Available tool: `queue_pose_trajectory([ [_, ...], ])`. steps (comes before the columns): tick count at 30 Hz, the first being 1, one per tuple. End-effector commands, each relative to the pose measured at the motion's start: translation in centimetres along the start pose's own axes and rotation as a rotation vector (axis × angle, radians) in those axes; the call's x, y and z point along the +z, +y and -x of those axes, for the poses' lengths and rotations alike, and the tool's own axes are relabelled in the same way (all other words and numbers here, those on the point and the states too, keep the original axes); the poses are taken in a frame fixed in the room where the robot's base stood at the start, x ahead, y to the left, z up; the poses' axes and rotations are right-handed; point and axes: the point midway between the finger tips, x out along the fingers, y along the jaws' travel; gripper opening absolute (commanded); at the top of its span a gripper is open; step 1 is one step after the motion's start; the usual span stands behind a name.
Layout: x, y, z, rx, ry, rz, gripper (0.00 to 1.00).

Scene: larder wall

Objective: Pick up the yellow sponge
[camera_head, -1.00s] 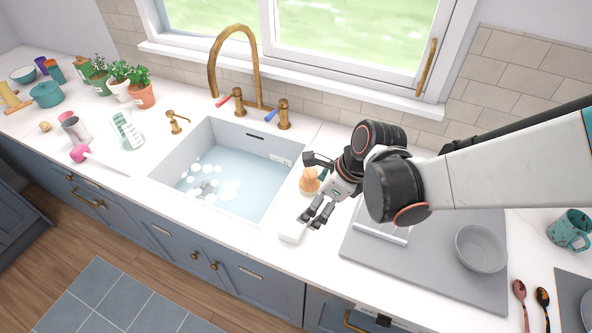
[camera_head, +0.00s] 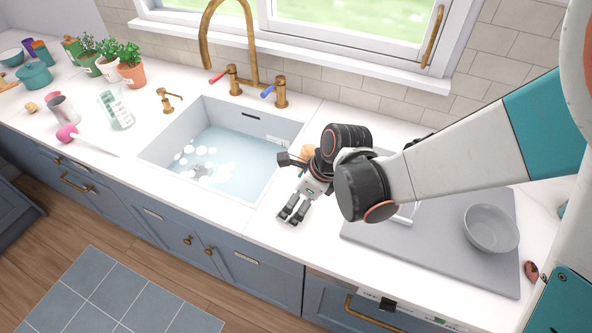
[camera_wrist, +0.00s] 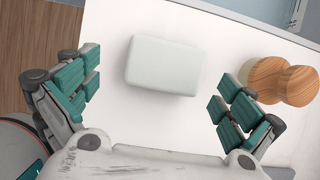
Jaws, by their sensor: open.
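No yellow sponge shows; a pale, whitish rounded block (camera_wrist: 163,65) lies flat on the white counter in the wrist view. My gripper (camera_head: 289,188) is open over the counter, just right of the sink. In the wrist view its two teal-padded fingers (camera_wrist: 154,92) stand apart, one on each side of the block and slightly nearer the camera's lower edge. They do not visibly touch it. In the head view the block is hidden or too hard to make out behind my gripper.
A round wooden-topped item (camera_wrist: 276,80) stands close to the right finger. The water-filled sink (camera_head: 222,160) is left of my gripper. A grey board (camera_head: 445,262) with a grey bowl (camera_head: 490,229) is to the right. The counter's front edge is near.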

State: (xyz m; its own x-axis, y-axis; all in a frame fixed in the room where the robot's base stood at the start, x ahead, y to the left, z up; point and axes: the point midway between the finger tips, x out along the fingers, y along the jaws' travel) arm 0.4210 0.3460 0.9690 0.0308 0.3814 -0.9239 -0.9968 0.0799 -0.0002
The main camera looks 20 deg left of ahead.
Motion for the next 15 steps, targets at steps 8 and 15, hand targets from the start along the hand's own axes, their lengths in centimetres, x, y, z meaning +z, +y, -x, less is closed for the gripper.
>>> queue_pose_trajectory([
  [8,0.2,-0.5,-3.9,-0.002,0.000,-0.002,1.00],
  [15,0.2,-0.6,-3.8,-0.002,0.000,-0.004,0.95],
])
